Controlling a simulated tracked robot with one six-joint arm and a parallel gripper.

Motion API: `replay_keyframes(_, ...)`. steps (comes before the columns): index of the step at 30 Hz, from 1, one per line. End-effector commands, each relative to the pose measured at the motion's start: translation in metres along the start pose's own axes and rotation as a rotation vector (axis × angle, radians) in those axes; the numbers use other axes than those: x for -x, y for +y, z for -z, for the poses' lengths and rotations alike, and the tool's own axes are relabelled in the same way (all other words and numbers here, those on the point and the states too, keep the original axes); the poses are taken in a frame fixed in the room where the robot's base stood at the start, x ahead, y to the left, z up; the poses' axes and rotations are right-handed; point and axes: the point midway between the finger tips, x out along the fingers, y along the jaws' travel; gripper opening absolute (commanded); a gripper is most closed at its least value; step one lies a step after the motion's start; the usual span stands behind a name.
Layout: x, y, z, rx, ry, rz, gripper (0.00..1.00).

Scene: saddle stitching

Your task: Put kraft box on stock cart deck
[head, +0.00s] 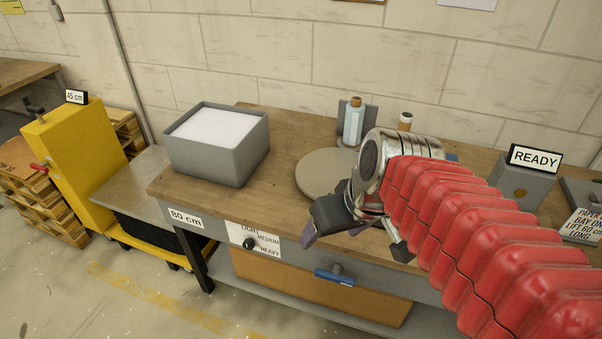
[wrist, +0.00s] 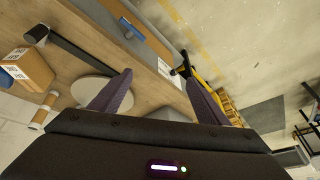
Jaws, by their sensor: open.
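The kraft box (wrist: 28,66) is a brown carton with a white label and a blue patch, on the workbench at the left of the wrist view. In the head view my red-sleeved arm hides nearly all of it. My gripper (head: 330,222) is over the bench's front edge, open and empty, apart from the box. Its spread dark fingers show in the wrist view (wrist: 157,79). The stock cart deck (head: 130,187) is a bare grey surface beside a yellow column marked 45 cm, left of the bench and lower than its top.
A grey bin of white paper (head: 222,160) stands on the bench's left end, near the cart. A round disc (head: 318,174), a bottle (head: 353,122) and a READY sign (head: 535,157) are also on the bench (head: 285,140). Pallets stand left of the cart.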

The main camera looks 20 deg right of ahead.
Motion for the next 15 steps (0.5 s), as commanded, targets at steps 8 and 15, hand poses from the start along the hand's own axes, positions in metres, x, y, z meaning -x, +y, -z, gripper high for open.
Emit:
replay_keyframes(8,0.017,-0.012,-0.028,-0.040,0.076,-0.096,0.69)
replay_keyframes(15,0.019,-0.012,-0.032,-0.056,0.092,-0.113,0.69)
